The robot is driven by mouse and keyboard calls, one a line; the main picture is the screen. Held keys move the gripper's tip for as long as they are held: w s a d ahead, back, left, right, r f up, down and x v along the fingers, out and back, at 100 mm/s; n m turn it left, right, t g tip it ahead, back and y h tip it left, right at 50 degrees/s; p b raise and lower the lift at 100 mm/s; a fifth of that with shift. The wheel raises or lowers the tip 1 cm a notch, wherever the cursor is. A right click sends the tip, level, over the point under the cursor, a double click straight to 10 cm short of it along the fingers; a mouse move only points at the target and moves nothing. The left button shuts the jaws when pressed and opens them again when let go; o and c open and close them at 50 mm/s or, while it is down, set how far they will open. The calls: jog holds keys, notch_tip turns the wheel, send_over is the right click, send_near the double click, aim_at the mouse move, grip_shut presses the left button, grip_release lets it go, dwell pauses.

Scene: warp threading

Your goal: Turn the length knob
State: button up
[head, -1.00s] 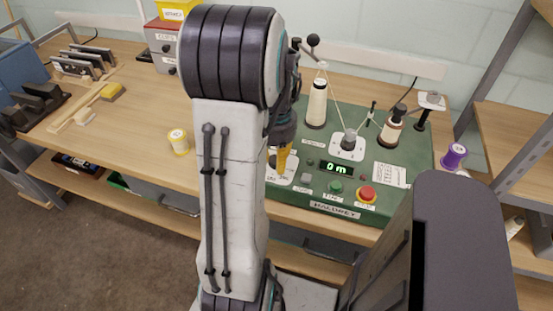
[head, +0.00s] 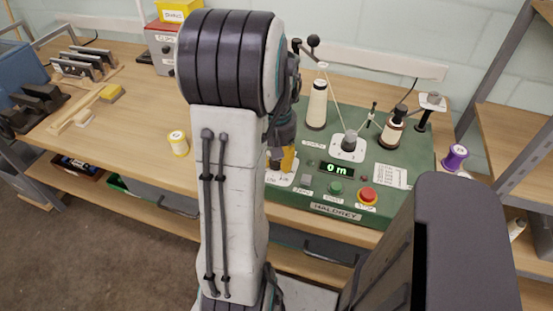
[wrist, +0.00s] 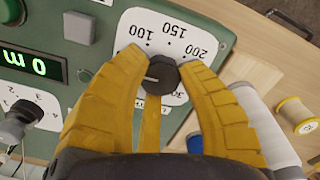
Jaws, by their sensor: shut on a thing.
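The length knob (wrist: 160,76) is a small black knob with a pale pointer line, on a white dial plate (wrist: 190,32) marked 100, 150 and 200 in the wrist view. My gripper (wrist: 158,72) has its yellow fingers closed around the knob, one on each side. In the head view my gripper (head: 288,160) is at the left front of the green winding machine (head: 385,160), partly behind my arm. The knob is hidden there. The display (head: 337,169) reads 0 m.
A green button (head: 336,188) and a red stop button (head: 367,196) sit right of the dial. Thread cones (head: 317,105) stand on the machine. A yellow spool (head: 178,143) stands on the bench to the left. Bare bench lies around it.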

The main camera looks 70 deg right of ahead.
dwell(0.3)
jog(key=o, duration=1.2)
notch_tip(320, 180, up, 12)
dwell(0.8)
